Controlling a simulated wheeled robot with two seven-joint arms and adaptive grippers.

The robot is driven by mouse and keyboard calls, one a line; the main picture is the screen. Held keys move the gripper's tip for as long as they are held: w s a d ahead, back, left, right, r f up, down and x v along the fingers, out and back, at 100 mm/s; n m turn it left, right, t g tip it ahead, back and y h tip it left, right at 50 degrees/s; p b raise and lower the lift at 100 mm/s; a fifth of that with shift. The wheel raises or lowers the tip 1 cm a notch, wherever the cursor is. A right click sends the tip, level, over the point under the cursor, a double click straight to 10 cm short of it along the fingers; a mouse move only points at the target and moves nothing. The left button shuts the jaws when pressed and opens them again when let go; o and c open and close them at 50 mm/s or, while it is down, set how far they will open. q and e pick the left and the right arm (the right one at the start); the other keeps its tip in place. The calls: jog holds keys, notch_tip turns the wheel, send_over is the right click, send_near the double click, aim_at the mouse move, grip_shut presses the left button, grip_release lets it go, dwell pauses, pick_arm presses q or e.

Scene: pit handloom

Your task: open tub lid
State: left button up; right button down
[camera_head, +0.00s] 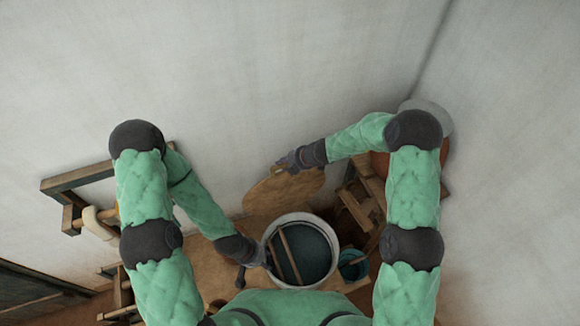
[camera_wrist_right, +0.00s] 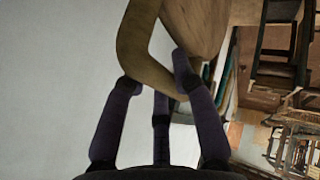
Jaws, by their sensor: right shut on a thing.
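The tub (camera_head: 266,236) is round with a pale rim, and its top is uncovered, showing dark contents. A wooden stick (camera_head: 289,256) lies across its mouth. The round wooden lid (camera_head: 284,194) is off the tub, beyond it toward the wall. My right gripper (camera_head: 283,163) is shut on the lid at its far side. In the right wrist view, the fingers (camera_wrist_right: 155,88) close around a curved wooden piece of the lid (camera_wrist_right: 136,55). My left gripper (camera_head: 268,262) is at the left rim of the tub; its fingers are too small to read, and I cannot tell if it touches.
A small teal bucket (camera_head: 353,264) stands right of the tub. Wooden furniture (camera_head: 360,205) fills the corner under my right arm. A wooden frame (camera_head: 80,180) stands at the left by the wall. Pale walls close off the back and right.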

jog(key=shift+w+a+f, duration=0.3)
jog(key=shift+w, duration=0.05)
dwell(0.4)
jog(key=c, duration=1)
grip_release()
jog(key=shift+o, duration=0.2)
jog(key=shift+w, duration=0.15)
jog(key=shift+w+r, duration=0.1)
